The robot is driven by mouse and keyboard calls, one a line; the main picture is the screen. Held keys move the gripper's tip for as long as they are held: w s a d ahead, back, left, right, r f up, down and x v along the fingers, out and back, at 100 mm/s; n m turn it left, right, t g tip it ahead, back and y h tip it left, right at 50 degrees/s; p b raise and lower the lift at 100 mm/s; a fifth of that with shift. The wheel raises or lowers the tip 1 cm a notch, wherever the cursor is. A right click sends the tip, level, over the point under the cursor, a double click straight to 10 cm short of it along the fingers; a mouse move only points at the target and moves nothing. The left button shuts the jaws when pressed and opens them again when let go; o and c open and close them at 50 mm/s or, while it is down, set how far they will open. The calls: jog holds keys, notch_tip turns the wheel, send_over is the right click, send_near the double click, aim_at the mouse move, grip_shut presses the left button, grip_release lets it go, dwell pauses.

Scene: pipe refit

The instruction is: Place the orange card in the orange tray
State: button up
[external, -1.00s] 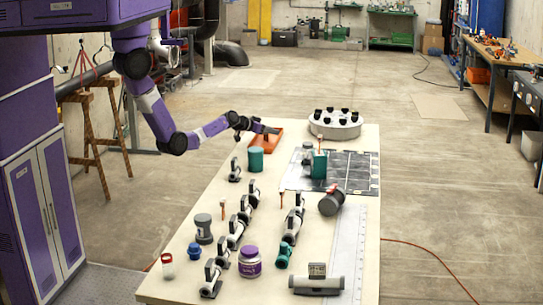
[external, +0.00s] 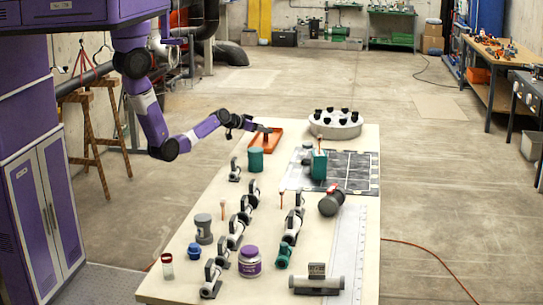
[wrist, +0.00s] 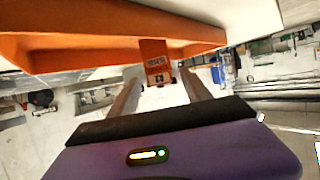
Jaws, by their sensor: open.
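The orange tray (external: 271,142) sits at the far left end of the table. Its wall also crosses the top of the wrist view (wrist: 70,55). An orange card with dark printing (wrist: 157,66) shows against the tray wall in the wrist view, its lower end past the wall's edge. I cannot tell whether it rests on the rim or lies apart from it. My gripper (wrist: 160,92) is open, with one finger on either side below the card. In the external view my gripper (external: 262,128) is at the tray's left side; the card is not distinguishable there.
A teal cup (external: 256,159) stands just in front of the tray. A round white holder with black knobs (external: 335,124) is to the right. A dark gridded mat (external: 345,170) and several pipe fittings cover the nearer table.

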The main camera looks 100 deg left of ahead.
jog(key=v, duration=0.7)
jog(key=shift+r, duration=0.1)
dwell(0.4)
